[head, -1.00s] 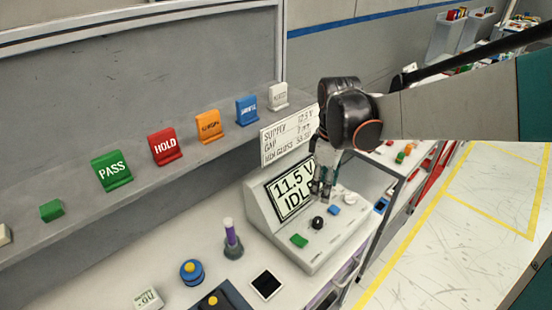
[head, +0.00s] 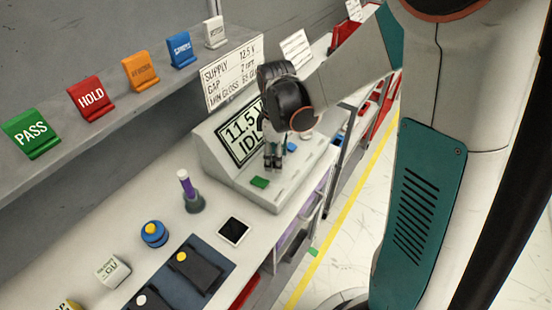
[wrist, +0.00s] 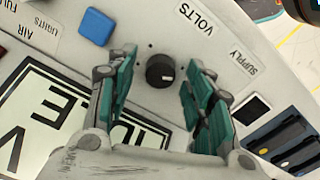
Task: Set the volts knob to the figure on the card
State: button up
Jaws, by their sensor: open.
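The volts knob (wrist: 160,72) is small, round and black, with a pale mark on its face. It sits on the console panel (wrist: 147,25) near the printed VOLTS label (wrist: 197,22). In the wrist view my gripper (wrist: 160,85) is open, one finger on either side of the knob with gaps visible. In the head view my gripper (head: 273,166) is low over the console (head: 283,196), and the knob is hidden. The card (head: 234,74) reads SUPPLY 12.5 V on its top line. The display (head: 240,135) shows 11.5 V, partly covered by my gripper.
A green button (head: 260,182) and a blue button (wrist: 97,27) are on the panel near the knob. Several coloured signs line the shelf.

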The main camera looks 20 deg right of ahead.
jog(key=shift+f, duration=0.25)
jog(key=c, duration=1.1)
